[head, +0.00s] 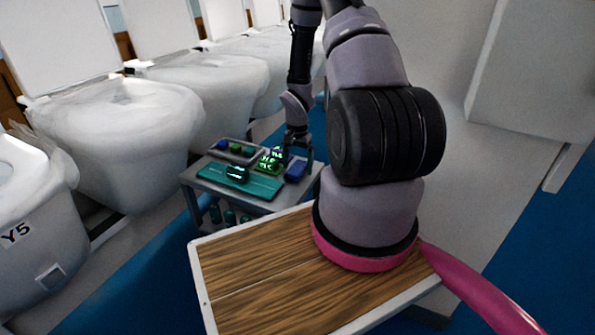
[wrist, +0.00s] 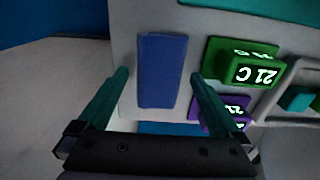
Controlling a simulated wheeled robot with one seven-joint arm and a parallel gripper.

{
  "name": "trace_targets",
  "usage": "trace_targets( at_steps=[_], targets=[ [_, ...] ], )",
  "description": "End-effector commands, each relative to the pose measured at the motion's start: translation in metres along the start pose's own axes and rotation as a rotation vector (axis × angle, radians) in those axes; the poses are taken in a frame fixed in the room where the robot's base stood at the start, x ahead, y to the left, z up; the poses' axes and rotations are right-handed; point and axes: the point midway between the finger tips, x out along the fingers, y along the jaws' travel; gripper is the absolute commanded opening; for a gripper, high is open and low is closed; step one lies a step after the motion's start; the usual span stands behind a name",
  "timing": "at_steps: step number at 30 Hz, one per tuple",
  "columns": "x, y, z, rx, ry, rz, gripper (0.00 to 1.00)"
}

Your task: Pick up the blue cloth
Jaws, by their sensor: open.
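The blue cloth (wrist: 160,70) is a flat, folded blue rectangle lying on the grey top of a small cart. In the head view the blue cloth (head: 296,171) is at the cart's right end. My gripper (wrist: 160,80) is open, with one green finger on each side of the cloth in the wrist view. Nothing is held. In the head view my gripper (head: 298,145) is over the right end of the cart, small and partly lost among the objects there. I cannot tell how high the fingertips are above the cart top.
A green block marked "21 C" (wrist: 250,68) and a purple block (wrist: 228,112) sit close to the right finger. A teal mat (head: 252,186) and a tray of small items (head: 237,150) share the cart. Wrapped toilets (head: 125,115) stand at left; a white cabinet (head: 535,65) is right.

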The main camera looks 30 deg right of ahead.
Motion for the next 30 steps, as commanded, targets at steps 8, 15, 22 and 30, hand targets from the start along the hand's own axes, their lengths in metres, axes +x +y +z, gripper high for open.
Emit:
trace_targets(
  at_steps=[8, 15, 22, 30],
  targets=[
    [-0.001, 0.000, 0.000, 0.001, 0.000, 0.000, 0.31],
    [-0.001, 0.000, 0.000, 0.001, 0.000, 0.000, 0.21],
    [-0.015, -0.001, -0.001, 0.003, 0.002, -0.002, 0.21],
    [-0.067, -0.001, -0.001, 0.003, 0.004, -0.003, 0.21]
  ],
)
